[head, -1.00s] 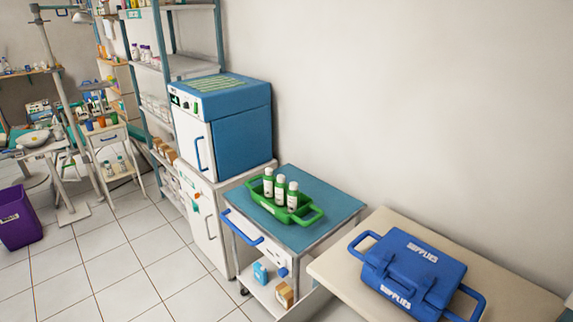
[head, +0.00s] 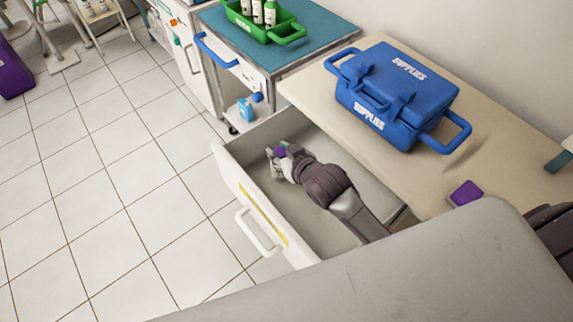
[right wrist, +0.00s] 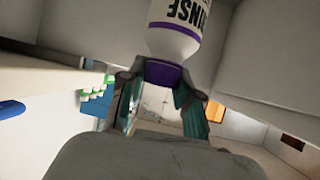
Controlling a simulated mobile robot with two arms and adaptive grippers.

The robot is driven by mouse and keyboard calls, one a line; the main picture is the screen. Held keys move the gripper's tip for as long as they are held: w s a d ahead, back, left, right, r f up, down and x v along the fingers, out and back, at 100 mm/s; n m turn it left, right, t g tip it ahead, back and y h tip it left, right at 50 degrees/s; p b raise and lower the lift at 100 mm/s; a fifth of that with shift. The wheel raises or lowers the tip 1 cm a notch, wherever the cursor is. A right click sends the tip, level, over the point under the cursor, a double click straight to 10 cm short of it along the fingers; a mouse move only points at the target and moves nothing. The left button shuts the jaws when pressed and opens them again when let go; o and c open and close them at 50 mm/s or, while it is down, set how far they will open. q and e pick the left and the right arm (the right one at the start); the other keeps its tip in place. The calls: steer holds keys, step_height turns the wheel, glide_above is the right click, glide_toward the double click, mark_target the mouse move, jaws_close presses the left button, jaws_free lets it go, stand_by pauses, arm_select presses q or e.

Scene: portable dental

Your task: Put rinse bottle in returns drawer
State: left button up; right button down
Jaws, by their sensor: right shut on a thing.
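The rinse bottle (right wrist: 176,35) is white with a purple band and a purple cap, and its printed lettering appears upside down in the right wrist view. My right gripper (right wrist: 165,88) is shut around its purple cap. In the head view my right gripper (head: 279,164) reaches down inside the open white drawer (head: 312,217), near its far left corner, with a bit of purple at the fingers. The bottle's white body is hidden there, so I cannot tell whether it touches the drawer floor. The drawer front carries a yellow strip and a white handle. My left gripper is not in view.
A blue supplies case (head: 400,92) stands on the beige tabletop (head: 310,88) beside the drawer. A small purple item (head: 465,193) is near that tabletop's front edge. A green tray (head: 262,30) with bottles sits on the blue-topped cart (head: 318,35).

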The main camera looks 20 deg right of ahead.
steer(key=shift+f, duration=0.7)
step_height(320, 180, down, 3)
steer(key=shift+f+b, duration=0.1)
steer(key=shift+b, duration=0.25)
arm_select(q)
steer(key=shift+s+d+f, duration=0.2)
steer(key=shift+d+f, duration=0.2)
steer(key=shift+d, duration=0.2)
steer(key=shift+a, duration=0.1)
arm_select(e)
steer(key=shift+f, duration=0.15)
steer(key=c, duration=0.8)
jaws_free()
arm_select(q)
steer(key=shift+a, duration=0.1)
